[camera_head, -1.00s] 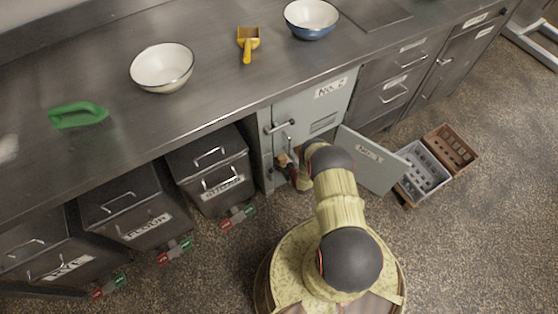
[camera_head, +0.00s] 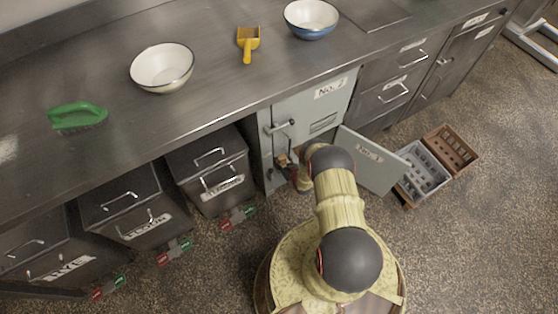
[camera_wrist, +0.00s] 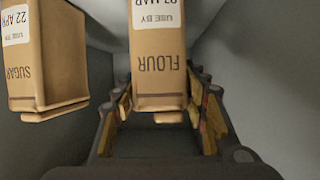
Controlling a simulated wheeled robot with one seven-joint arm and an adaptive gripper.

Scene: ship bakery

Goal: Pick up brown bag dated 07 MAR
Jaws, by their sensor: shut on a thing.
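The brown flour bag (camera_wrist: 160,82) hangs upside down in the wrist view. Its white label is cut off at the top edge, but "MAR" and "USE BY" can be read. My gripper (camera_wrist: 165,110) is shut on this bag, with a finger on either side of it. A second brown bag, sugar (camera_wrist: 45,65), is to the left with a label reading 22 APR; it is apart from my fingers. In the head view my arm reaches into the open lower locker (camera_head: 274,178), and the gripper is mostly hidden there.
Grey locker walls (camera_wrist: 270,70) stand close on the right. The open locker door (camera_head: 375,163) is just right of my arm. Crates (camera_head: 424,172) stand on the floor beyond it. The closed upper locker (camera_head: 310,105) and the counter (camera_head: 215,75) are above.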

